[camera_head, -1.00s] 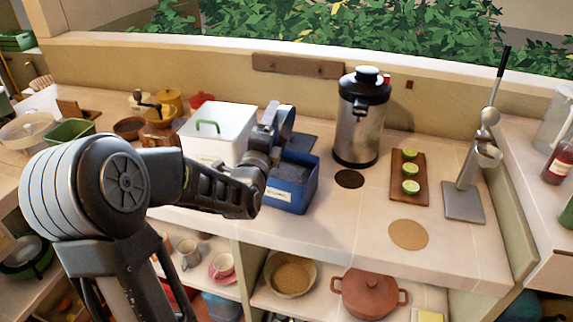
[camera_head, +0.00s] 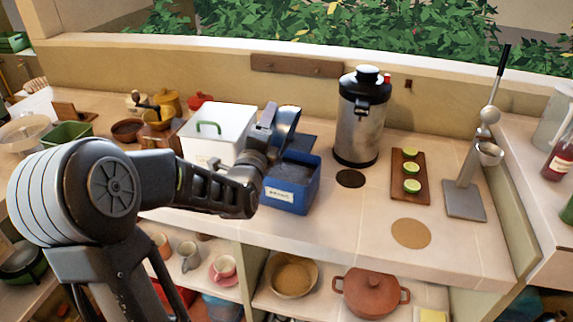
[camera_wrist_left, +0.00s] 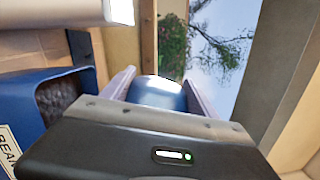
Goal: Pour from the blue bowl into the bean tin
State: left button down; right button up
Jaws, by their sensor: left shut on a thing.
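The blue bowl (camera_head: 289,121) is tipped steeply on its side above the back of the blue bean tin (camera_head: 288,197). My left gripper (camera_head: 272,128) is shut on the bowl and comes in from the left over the tin. In the left wrist view the bowl (camera_wrist_left: 158,94) sits between the two fingers (camera_wrist_left: 158,84). The bean tin (camera_wrist_left: 25,92) shows at the left of that view, with part of its label and dark contents. Whether anything is falling from the bowl cannot be seen. My right gripper is not in view.
A white box with a green handle (camera_head: 218,130) stands close behind my left wrist. A steel urn (camera_head: 360,125) stands right of the tin. A board with lime halves (camera_head: 410,175) and a steel press (camera_head: 466,200) are farther right.

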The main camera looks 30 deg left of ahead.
pick_arm(q)
jog(key=shift+d+r, duration=0.15)
jog(key=shift+d, duration=0.05)
jog(key=shift+m, duration=0.3)
jog(key=shift+a, duration=0.2)
jog(key=n, duration=0.1)
jog(key=a+n+p, duration=0.1)
jog(key=n, duration=0.1)
jog(key=a+f+n+p, duration=0.1)
jog(key=n, duration=0.1)
jog(key=shift+s+a+f+g, duration=0.1)
jog(key=shift+s+a+g, duration=0.05)
jog(key=shift+s+g, duration=0.2)
